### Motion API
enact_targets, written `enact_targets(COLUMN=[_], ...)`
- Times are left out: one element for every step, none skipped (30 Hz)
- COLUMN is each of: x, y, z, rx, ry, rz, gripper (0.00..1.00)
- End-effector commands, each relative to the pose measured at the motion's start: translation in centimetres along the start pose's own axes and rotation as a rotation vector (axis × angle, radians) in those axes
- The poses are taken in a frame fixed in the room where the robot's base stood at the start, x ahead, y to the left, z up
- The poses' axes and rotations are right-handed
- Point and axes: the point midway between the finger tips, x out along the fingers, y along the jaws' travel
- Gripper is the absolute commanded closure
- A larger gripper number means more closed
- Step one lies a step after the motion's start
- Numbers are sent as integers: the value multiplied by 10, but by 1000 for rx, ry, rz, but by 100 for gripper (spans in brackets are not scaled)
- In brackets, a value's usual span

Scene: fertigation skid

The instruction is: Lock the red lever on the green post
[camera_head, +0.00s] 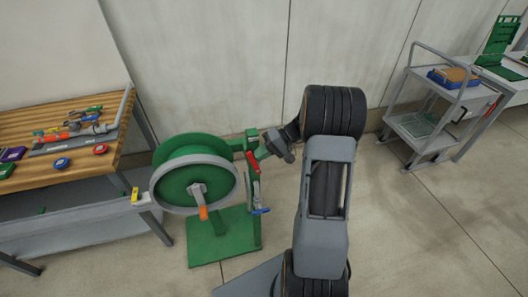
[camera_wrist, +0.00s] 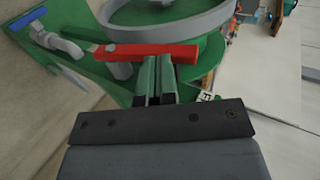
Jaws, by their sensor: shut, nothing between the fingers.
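The red lever (camera_head: 253,162) sits near the top of the green post (camera_head: 251,215), beside the reel, and slopes down to the right. In the wrist view the red lever (camera_wrist: 150,52) lies crosswise just beyond my fingertips. My gripper (camera_head: 260,153) reaches in from the right, close to the lever. In the wrist view my gripper (camera_wrist: 158,64) is shut, with its narrow fingers together and nothing between them. The fingertips are at or very near the lever's side; I cannot tell whether they touch it. The lever's pivot is not clear.
A green reel (camera_head: 185,178) with a grey rim and an orange handle (camera_head: 203,213) stands left of the post. A blue handle (camera_head: 261,211) is below the lever. A wooden workbench (camera_head: 60,115) with tools is left; a grey cart (camera_head: 425,125) is right. Open floor lies at right.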

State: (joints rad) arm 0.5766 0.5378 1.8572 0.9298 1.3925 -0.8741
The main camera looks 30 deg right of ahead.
Motion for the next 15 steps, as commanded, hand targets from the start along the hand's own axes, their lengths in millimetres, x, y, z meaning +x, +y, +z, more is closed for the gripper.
enact_targets(x=[0,0,0,0,0,0,1,2,4,7,9,13,16,18,19], y=[0,0,0,0,0,0,0,0,0,-1,-2,-4,-5,-7,-9], z=[0,0,0,0,0,0,0,0,0,0,0,0,0,0,0], rx=[0,0,0,0,0,0,0,-1,-2,-3,-4,-4,-3,-4,-3], ry=[0,0,0,0,0,0,0,-1,-1,-1,-1,-2,-2,-1,-1], rz=[0,0,0,0,0,0,0,0,1,1,1,1,1,1,1], gripper=[100,100,100,100,100,100,100,100,100,100,100,100,100,100,100])
